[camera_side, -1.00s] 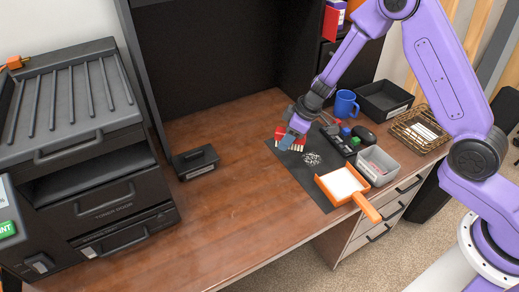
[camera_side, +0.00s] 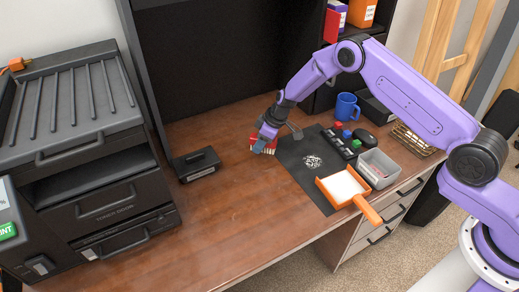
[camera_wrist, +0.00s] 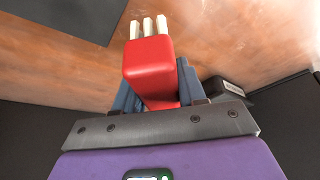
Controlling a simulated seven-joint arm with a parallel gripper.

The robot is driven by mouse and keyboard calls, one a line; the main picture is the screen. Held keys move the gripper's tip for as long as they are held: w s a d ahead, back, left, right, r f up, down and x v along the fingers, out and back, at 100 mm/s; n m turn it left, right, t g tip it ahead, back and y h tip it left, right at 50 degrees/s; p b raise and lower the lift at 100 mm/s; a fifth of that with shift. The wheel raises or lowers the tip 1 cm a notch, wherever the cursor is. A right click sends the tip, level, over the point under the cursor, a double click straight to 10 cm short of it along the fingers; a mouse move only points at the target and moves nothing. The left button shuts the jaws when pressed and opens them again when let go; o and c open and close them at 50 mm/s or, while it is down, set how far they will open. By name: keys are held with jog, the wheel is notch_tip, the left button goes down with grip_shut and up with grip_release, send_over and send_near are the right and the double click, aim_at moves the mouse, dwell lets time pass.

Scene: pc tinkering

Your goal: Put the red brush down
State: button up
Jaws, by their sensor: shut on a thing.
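The red brush (camera_side: 262,143) has a red body and pale bristle tufts. My gripper (camera_side: 266,134) is shut on it, at the left of the black mat's far-left corner. In the wrist view the brush (camera_wrist: 149,62) sticks out from between the blue fingers (camera_wrist: 152,90), with its white tufts pointing away from my wrist. The brush is over the bare wooden desk (camera_side: 225,205). I cannot tell whether it touches the desk. Part of the brush is hidden by my fingers.
The black mat (camera_side: 300,172) holds a pile of pale bits (camera_side: 313,161) and an orange dustpan (camera_side: 345,187). A black box (camera_side: 196,164) lies left. The desk's front left is clear.

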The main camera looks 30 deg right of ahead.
jog(key=shift+w+f, duration=0.25)
jog(key=shift+f, duration=1.6)
jog(key=shift+f, duration=0.25)
